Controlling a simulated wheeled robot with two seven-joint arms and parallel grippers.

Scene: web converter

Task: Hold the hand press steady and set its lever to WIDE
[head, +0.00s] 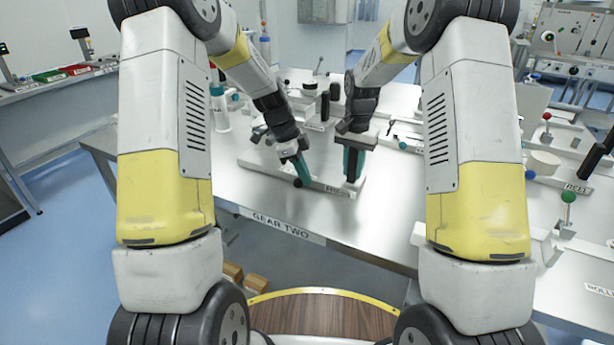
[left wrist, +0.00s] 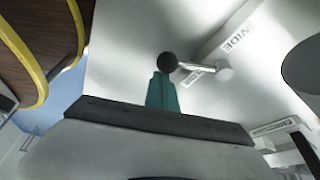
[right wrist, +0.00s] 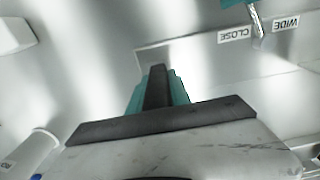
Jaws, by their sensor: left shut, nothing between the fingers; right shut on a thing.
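The hand press is a pale base plate (head: 262,166) on the steel table, with a black upright handle (head: 351,166). My right gripper (head: 353,160) is shut on that handle; its teal fingers flank the black handle in the right wrist view (right wrist: 156,88). The press lever is a thin metal rod with a black ball (left wrist: 168,62). My left gripper (head: 302,168) is shut and empty, its teal fingertips beside the ball; whether they touch is unclear. In the right wrist view the lever rod (right wrist: 256,25) lies between the CLOSE label (right wrist: 235,35) and the WIDE label (right wrist: 286,23).
The table's front edge bears a GEAR TWO sign (head: 282,226). A white bottle (head: 220,108) stands at the table's left. Other fixtures stand behind the press. At right is another bench with a green-knobbed lever (head: 568,198). Bare table lies in front of the press.

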